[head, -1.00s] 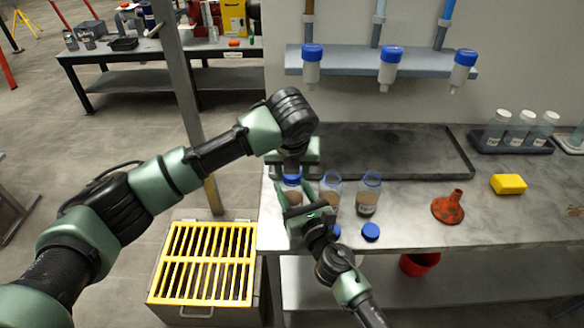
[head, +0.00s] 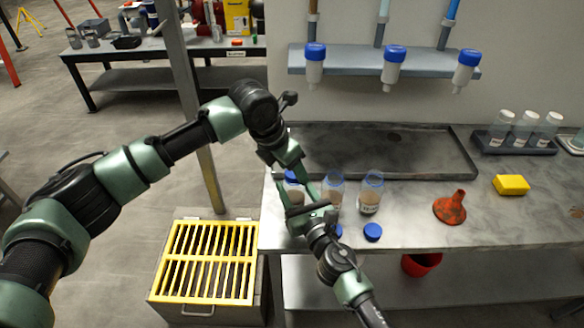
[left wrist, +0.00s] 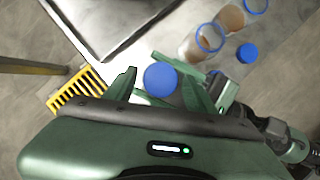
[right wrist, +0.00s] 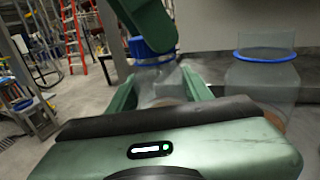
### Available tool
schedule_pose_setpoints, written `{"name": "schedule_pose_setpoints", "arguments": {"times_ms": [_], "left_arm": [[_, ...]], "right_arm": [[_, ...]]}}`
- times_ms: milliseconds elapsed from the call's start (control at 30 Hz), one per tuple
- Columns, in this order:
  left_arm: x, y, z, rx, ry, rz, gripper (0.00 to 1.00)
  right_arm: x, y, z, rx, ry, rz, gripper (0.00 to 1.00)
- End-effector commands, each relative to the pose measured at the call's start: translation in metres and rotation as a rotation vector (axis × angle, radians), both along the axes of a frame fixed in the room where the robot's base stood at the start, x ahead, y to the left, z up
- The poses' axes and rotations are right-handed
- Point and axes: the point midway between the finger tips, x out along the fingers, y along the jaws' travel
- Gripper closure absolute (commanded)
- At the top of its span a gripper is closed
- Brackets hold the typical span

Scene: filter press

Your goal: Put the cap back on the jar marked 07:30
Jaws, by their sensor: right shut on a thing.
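A clear jar with brown contents stands at the left end of a row at the bench's front edge. My right gripper (head: 303,208) is shut around this jar's body (right wrist: 165,90). A blue cap (right wrist: 152,48) sits on its mouth; whether it is fully seated I cannot tell. My left gripper (left wrist: 158,84) is above, open, its fingers on either side of the cap (left wrist: 160,78) with gaps. Two uncapped jars, the middle one (head: 334,190) and the right one (head: 369,194), stand beside it. Two loose blue caps (head: 373,232) (head: 338,230) lie in front. Labels are unreadable.
An orange funnel (head: 449,208) and yellow block (head: 511,184) lie to the right on the bench. A dark tray (head: 440,165) is behind the jars. Capped bottles (head: 392,66) hang from a wall shelf. A yellow-grated bin (head: 205,225) stands at left on the floor.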

Motion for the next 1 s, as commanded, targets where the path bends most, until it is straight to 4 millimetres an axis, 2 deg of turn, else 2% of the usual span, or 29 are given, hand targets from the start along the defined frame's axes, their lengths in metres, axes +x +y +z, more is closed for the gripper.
{"name": "schedule_pose_setpoints", "arguments": {"times_ms": [367,733,967,1000], "left_arm": [[0.0,0.0,0.002,0.0,0.0,0.001,0.36],[0.0,0.0,0.043,0.0,-0.001,0.001,0.36],[0.0,0.0,0.045,0.001,0.001,0.001,0.36],[0.0,0.0,0.045,0.001,0.001,0.001,0.4]], "right_arm": [[0.0,0.0,-0.001,-0.001,0.001,-0.001,1.0],[0.0,0.0,-0.001,-0.001,0.001,0.0,1.0],[0.0,0.0,-0.001,-0.001,0.001,0.0,1.0],[0.0,0.0,-0.001,-0.001,0.001,0.0,1.0]]}}
